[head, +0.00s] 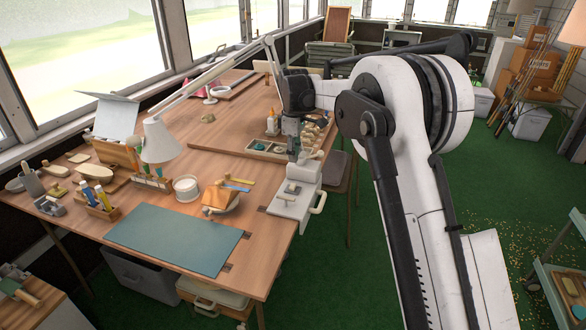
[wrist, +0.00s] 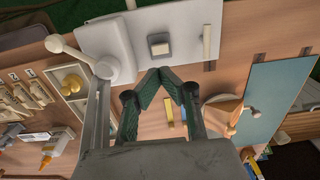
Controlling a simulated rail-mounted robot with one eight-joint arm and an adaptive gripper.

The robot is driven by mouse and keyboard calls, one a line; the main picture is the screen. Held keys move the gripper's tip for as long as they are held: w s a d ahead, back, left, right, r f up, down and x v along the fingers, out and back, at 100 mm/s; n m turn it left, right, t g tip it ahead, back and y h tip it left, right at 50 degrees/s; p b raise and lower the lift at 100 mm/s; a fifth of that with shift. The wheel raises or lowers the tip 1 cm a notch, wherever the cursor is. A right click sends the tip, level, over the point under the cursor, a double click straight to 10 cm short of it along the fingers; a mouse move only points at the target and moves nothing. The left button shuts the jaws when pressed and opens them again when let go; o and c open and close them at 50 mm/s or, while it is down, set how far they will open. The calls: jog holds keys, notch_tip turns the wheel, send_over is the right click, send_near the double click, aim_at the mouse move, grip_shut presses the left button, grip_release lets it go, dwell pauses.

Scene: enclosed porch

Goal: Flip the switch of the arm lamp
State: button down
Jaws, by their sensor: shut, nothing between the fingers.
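The white arm lamp (head: 161,141) stands over the left part of the workbench, its shade hanging down and its thin jointed arm rising toward the back. I cannot make out a switch on its shade. A white box-like device (head: 289,208) sits at the bench's right edge. My gripper (head: 293,157) points down near the box's back end. Its fingertips meet in the wrist view (wrist: 168,72), shut and empty.
A compartment tray (head: 265,148) lies behind the box. A white knobbed lever (wrist: 85,56) is left of the fingers in the wrist view. A teal mat (head: 175,239) covers the bench front.

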jog(key=c, duration=2.4)
grip_release()
jog(key=shift+r, duration=0.45)
jog(key=shift+c, duration=0.2)
jog(key=shift+o, duration=1.2)
jog(key=shift+r, duration=0.15)
jog(key=o, duration=0.6)
jog(key=shift+s+a+r+m, duration=0.1)
jog(key=shift+s+m, duration=0.05)
jog(key=shift+m, duration=0.55)
jog(key=shift+c, duration=0.2)
jog(key=m+t+h+p, duration=0.2)
jog(key=m+t, duration=0.3)
jog(key=m, duration=1.2)
send_near(293, 185)
jog(key=b+x, duration=0.1)
jog(key=x, duration=0.7)
jog(key=shift+c, duration=0.4)
